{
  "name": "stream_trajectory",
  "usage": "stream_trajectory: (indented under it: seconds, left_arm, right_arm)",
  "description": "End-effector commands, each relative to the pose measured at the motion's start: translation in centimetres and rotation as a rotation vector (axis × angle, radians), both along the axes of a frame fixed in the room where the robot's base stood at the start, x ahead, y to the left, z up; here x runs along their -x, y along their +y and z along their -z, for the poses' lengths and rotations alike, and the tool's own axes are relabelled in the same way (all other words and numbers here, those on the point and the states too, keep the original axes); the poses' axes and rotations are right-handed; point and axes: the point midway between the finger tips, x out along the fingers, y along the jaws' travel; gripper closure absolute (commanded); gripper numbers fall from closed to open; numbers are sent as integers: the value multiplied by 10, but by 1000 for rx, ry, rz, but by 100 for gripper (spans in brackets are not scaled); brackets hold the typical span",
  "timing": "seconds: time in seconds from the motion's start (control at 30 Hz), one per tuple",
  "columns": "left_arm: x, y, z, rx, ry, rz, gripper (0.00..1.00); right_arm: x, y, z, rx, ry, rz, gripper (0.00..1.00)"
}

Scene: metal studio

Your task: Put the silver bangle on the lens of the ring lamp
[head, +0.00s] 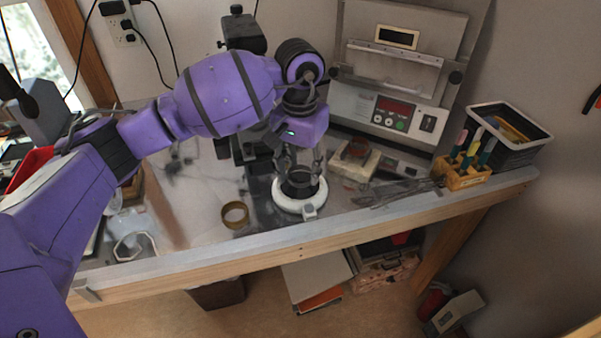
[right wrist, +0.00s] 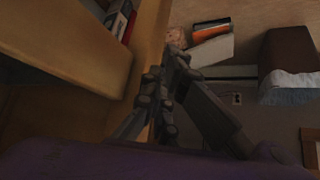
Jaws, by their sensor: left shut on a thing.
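The ring lamp (head: 287,200) is a white ring-shaped head lying near the front edge of the bench in the head view. My left gripper (head: 300,176) points down right over its middle. It is shut on a dark grey ring, which I take to be the silver bangle (head: 300,189). The ring is at the lamp's centre, partly hidden by the fingers; I cannot tell whether it touches the lens. My right gripper (right wrist: 172,62) shows in the right wrist view, its fingers together and empty, away from the lamp.
A brass ring (head: 235,225) lies left of the lamp, and a pale many-sided dish (head: 134,258) farther left. Tongs (head: 395,192), a wooden tool block (head: 461,182), a black basket (head: 541,140) and a furnace-like unit (head: 362,112) stand to the right and behind.

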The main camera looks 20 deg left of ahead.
Motion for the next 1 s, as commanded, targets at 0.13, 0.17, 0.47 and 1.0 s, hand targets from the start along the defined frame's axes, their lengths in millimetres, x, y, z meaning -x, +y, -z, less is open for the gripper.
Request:
stream_trajectory:
  seconds: [0.13,0.17,0.47,1.0]
  left_arm:
    - [1,0,17,-1,1,0,97]
    - [0,0,17,-1,0,0,97]
    - [1,0,21,-1,1,0,97]
    - [1,0,18,-1,-1,0,39]
  right_arm:
    - [-4,0,-4,-1,-10,-1,100]
    - [-5,1,-4,-1,-11,-1,100]
    - [-10,2,-5,-1,-20,-4,100]
    - [-11,2,-5,-1,-21,-4,100]
